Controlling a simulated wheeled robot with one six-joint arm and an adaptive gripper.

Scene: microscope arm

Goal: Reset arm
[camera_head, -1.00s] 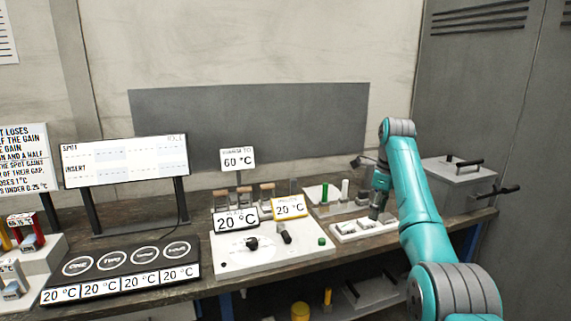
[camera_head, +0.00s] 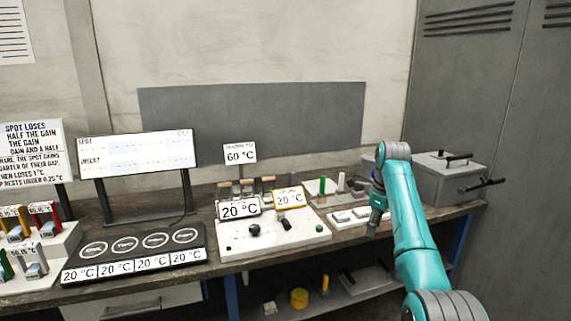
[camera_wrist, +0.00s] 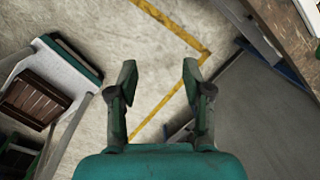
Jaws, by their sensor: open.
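My arm (camera_head: 408,215) is teal with grey joints and stands bent at the right of the head view. My gripper (camera_head: 374,222) hangs at the end of the folded forearm, at the front edge of the bench near the small white tray (camera_head: 348,217). In the wrist view my gripper (camera_wrist: 158,95) shows two dark green fingers spread apart with nothing between them. Below the fingers is the concrete floor (camera_wrist: 160,40) with yellow lines.
The wooden bench (camera_head: 215,275) holds a white panel (camera_head: 290,238) with knobs, a black plate (camera_head: 130,255) with round spots, and a display board (camera_head: 135,157). A grey box (camera_head: 450,180) with handles stands right of my arm. A lower shelf (camera_head: 345,290) holds yellow items.

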